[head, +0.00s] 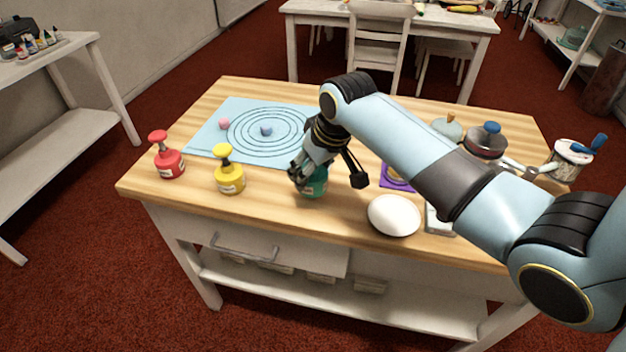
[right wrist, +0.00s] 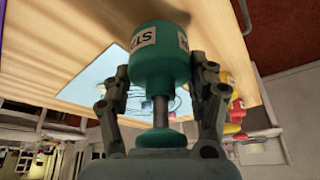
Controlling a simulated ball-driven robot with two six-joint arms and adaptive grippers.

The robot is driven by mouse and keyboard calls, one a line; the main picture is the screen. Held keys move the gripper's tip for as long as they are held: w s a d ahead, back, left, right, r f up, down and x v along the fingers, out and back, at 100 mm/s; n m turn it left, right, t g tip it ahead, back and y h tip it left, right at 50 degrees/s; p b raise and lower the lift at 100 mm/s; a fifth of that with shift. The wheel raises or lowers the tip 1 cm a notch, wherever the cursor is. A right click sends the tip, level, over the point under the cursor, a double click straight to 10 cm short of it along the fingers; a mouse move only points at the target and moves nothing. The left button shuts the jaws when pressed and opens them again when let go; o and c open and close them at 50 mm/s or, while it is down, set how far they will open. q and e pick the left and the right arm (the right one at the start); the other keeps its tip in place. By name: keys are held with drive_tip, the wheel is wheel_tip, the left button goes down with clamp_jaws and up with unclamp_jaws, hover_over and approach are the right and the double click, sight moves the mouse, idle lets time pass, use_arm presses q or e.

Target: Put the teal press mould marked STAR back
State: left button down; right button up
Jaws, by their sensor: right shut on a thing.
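The teal press mould (head: 316,186) is near the front of the wooden table, partly hidden by my right gripper (head: 326,178). In the right wrist view the teal mould (right wrist: 160,60) shows a white label with part of the word STAR. Its narrow stem and round knob point back toward the palm. The fingers of my right gripper (right wrist: 160,88) are on both sides of the mould and shut on it. I cannot tell whether its base touches the tabletop. A yellow mould (head: 230,178) and a red mould (head: 168,160) stand upright to its left. My left gripper is out of view.
A light blue mat (head: 205,145) with rings bears a pink ball (head: 224,123) and a blue ball (head: 266,130). A white dome (head: 394,215) and a purple square (head: 391,183) are to the right. Lidded pots, including a grey one (head: 485,145), stand at the far right.

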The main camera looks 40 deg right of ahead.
sight(316, 177)
wheel_tip(316, 177, down, 3)
drive_tip(key=shift+s+r, duration=0.1)
drive_tip(key=shift+r, duration=0.05)
drive_tip(key=shift+f, duration=0.35)
drive_tip(key=o, duration=1.2)
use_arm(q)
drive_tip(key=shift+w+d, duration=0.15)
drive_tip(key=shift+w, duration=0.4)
use_arm(e)
drive_tip(key=shift+o, duration=0.3)
